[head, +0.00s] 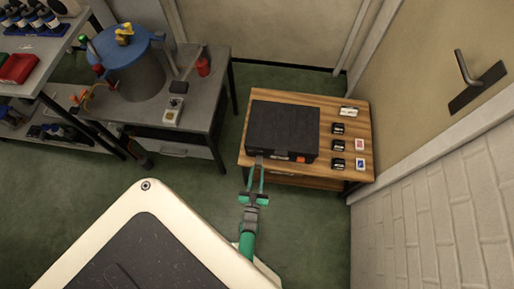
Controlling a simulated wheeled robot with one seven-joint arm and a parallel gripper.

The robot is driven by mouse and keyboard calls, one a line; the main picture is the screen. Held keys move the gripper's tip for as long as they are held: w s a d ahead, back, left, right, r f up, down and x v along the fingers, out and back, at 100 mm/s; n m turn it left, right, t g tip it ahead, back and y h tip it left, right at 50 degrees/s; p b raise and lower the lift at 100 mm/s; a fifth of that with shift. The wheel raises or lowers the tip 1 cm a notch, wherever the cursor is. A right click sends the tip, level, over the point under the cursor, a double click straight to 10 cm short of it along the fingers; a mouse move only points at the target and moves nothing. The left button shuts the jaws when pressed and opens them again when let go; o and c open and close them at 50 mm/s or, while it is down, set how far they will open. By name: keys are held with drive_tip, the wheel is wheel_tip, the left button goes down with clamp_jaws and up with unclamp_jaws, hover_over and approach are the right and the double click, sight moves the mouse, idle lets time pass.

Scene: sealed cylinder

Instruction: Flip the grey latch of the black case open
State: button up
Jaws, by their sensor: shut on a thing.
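The black case (284,128) lies closed and flat on a small wooden table (345,150). The grey latch (259,157) shows small on the case's near side, toward its left end. An orange-red patch (301,160) sits farther right on the same side. My gripper (258,166) reaches up from below, and its green fingers meet the case's near side at the grey latch. The fingers are shut on the latch, which they partly hide. The exact angle of the latch is too small to tell.
Several small black boxes and cards (338,145) lie right of the case. A grey workbench (190,105) with a blue-lidded cylinder (130,55) stands to the left. A door with a handle (467,68) and a white brick wall (430,200) are on the right. Green floor is free before the table.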

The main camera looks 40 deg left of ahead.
drive_tip(key=shift+a, duration=0.1)
idle(0.4)
drive_tip(key=o, duration=1.1)
drive_tip(key=shift+c, duration=0.2)
drive_tip(key=v, duration=1)
drive_tip(key=shift+s+d, duration=0.25)
drive_tip(key=shift+d, duration=0.05)
